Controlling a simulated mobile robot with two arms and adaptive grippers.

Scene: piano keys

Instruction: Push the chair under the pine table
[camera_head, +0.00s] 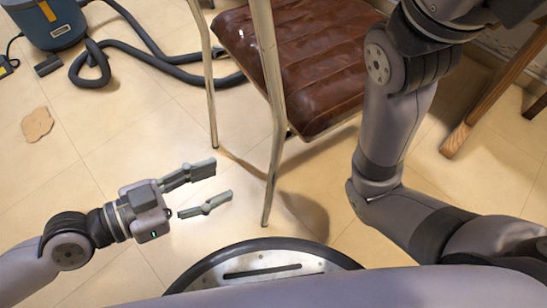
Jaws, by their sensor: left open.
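The chair (308,68) has a brown leather-like seat and thin pale metal legs, and stands at the top centre. Its top is cut off by the picture's edge. My left gripper (222,185) is open and empty, just left of the chair's nearest leg, and does not appear to touch it. My right arm comes down on the right, in front of the chair's right side; its gripper is not in view. Angled wooden legs, perhaps the pine table's (490,100), show at the upper right. No tabletop is visible.
A blue vacuum cleaner (45,22) stands at the upper left, with its grey hose (150,55) curling over the floor towards the chair. A tan patch (37,124) lies on the tiles at the left. The tiled floor (110,130) left of the chair is mostly clear.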

